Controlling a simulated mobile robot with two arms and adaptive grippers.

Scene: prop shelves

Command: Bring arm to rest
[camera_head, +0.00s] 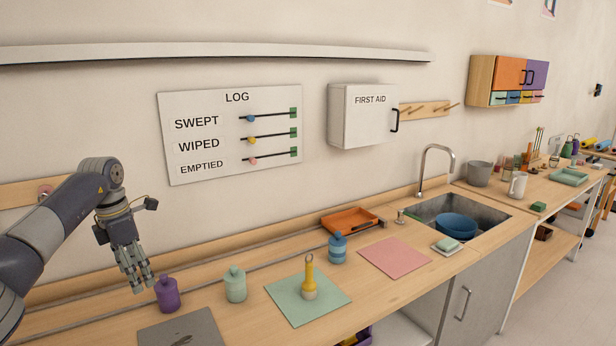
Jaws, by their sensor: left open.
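My left gripper (137,277) hangs from my left arm (62,215) at the left of the head view, fingers pointing down. It is open and empty. It is in the air over the back of the wooden counter (205,318), just left of and above a purple bottle (167,294); I cannot tell the exact gap to the bottle. My right gripper does not show.
A mint bottle (235,284), a yellow ringed object (309,279) on a green mat (334,306) and a blue bottle (338,247) stand on the counter. An orange tray (350,221), pink mat (395,257) and sink (497,222) lie right. A LOG board (230,135) hangs behind.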

